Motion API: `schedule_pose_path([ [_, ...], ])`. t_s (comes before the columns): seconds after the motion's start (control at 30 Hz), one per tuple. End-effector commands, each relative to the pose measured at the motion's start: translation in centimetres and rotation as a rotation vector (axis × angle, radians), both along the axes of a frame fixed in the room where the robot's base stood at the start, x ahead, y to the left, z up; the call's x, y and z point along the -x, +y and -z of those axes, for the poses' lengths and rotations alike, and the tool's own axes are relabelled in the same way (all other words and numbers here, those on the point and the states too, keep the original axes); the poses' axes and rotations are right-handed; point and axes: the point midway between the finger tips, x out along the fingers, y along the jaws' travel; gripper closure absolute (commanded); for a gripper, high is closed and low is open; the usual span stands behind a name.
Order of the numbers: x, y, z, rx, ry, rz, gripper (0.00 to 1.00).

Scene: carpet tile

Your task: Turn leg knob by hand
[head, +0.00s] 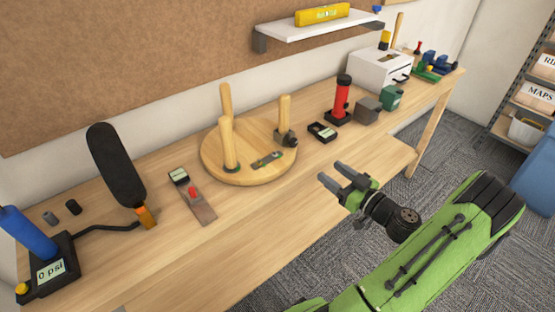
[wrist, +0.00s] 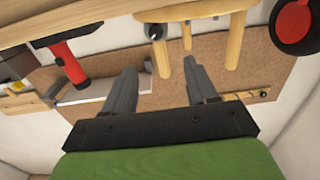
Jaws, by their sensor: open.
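An upside-down round wooden stool (head: 215,155) lies on the bench with three legs pointing up. A dark leg knob (head: 291,138) sits at the foot of its right-hand leg (head: 284,110). My gripper (head: 331,171) is open and empty, in front of the bench and to the right of the stool, apart from the knob. In the wrist view, the picture is inverted. My gripper's two fingers (wrist: 160,75) are spread, with a stool leg (wrist: 162,58) seen beyond them and the dark knob (wrist: 153,31) at its base, above the left finger.
A small black device (head: 322,131) and a red cylinder on a black base (head: 341,98) stand right of the knob. The bench front (head: 265,225) is clear.

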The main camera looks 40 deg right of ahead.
Motion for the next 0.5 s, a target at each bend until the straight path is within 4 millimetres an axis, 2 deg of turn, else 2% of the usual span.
schedule_pose_path([
  [0.07, -0.1, -0.4, 0.0, 0.004, -0.014, 0.017, 0.43],
  [0.17, -1.6, -0.3, -0.1, 0.007, -0.014, 0.011, 0.43],
  [0.5, -10.2, 0.2, -0.1, 0.006, -0.012, 0.007, 0.43],
])
